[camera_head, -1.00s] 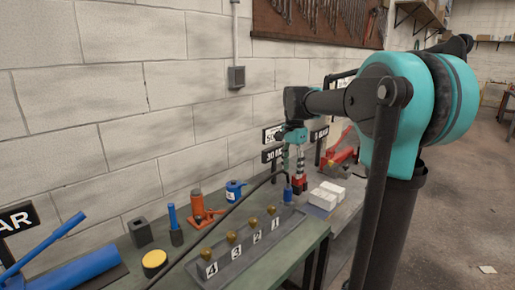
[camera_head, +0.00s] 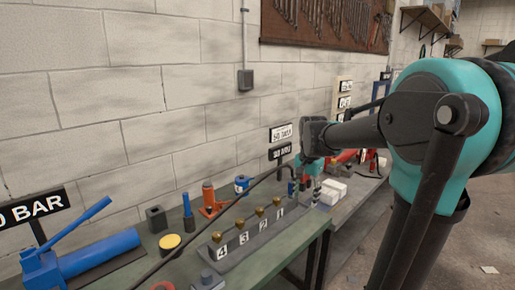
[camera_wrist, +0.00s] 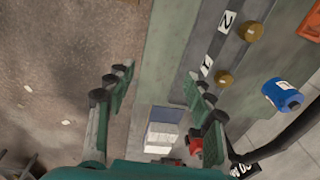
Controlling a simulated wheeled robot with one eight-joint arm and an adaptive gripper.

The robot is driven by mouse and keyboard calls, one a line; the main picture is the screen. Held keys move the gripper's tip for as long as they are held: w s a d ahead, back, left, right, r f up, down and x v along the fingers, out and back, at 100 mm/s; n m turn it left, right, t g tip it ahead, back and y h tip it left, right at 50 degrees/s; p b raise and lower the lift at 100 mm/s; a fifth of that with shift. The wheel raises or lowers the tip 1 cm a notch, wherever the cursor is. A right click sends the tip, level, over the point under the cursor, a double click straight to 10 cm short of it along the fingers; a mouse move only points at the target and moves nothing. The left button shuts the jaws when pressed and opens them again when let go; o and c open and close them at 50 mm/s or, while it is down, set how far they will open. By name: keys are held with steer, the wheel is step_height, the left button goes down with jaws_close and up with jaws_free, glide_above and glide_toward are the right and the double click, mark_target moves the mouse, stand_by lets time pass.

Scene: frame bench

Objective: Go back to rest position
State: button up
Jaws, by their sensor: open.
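My gripper (camera_head: 310,180) shows small in the head view, pointing down over the far end of the front bench, beyond the numbered strip. In the wrist view my gripper (camera_wrist: 158,88) has its two fingers wide apart with nothing between them. The bench edge and floor lie below. My arm reaches across from the right in the head view.
A grey strip (camera_head: 215,266) carries brass cones numbered 1 to 4 on the green bench. A blue pump (camera_head: 95,253), a red jack (camera_head: 210,203) and a blue bottle (camera_wrist: 283,95) stand nearby. White blocks (camera_head: 331,190) lie beyond. Open floor is at right.

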steer(key=s+d+f+n+t, duration=0.2)
steer(key=s+f+n, duration=0.6)
steer(key=s+f, duration=0.8)
steer(key=shift+s+d+f+n+t, duration=0.4)
steer(key=shift+s+t, duration=0.1)
steer(key=shift+s, duration=0.5)
steer(key=shift+a+r, duration=0.1)
steer(key=shift+a, duration=0.05)
